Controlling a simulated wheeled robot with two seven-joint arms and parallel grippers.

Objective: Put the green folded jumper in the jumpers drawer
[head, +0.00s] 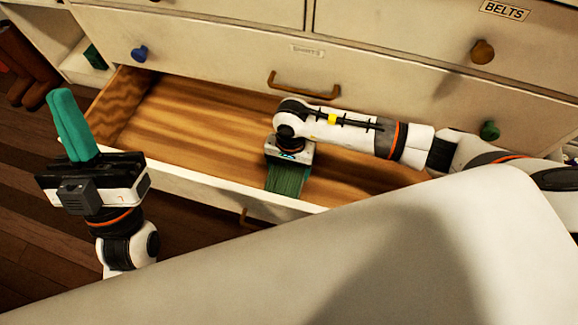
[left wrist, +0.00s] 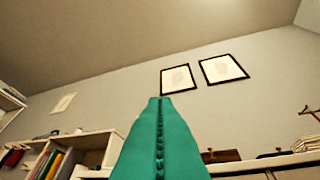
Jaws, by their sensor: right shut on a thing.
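The green folded jumper (head: 287,180) shows in the head view as a ribbed dark green strip below my right gripper (head: 290,158). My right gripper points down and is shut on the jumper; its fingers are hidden. The jumper is over the open wooden drawer (head: 190,120), near its front edge; I cannot tell whether it touches the drawer floor. The open drawer's label is not visible. My left gripper (head: 72,125) points up, left of the drawer, with its teal fingers together and nothing between them. Those fingers also fill the lower middle of the left wrist view (left wrist: 160,145).
A closed drawer with a brown handle (head: 300,88) and a small unclear label is above the open one. A "BELTS" label (head: 504,11) is at top right. A large pale surface (head: 400,260) fills the foreground. Brown boots (head: 25,65) stand at far left.

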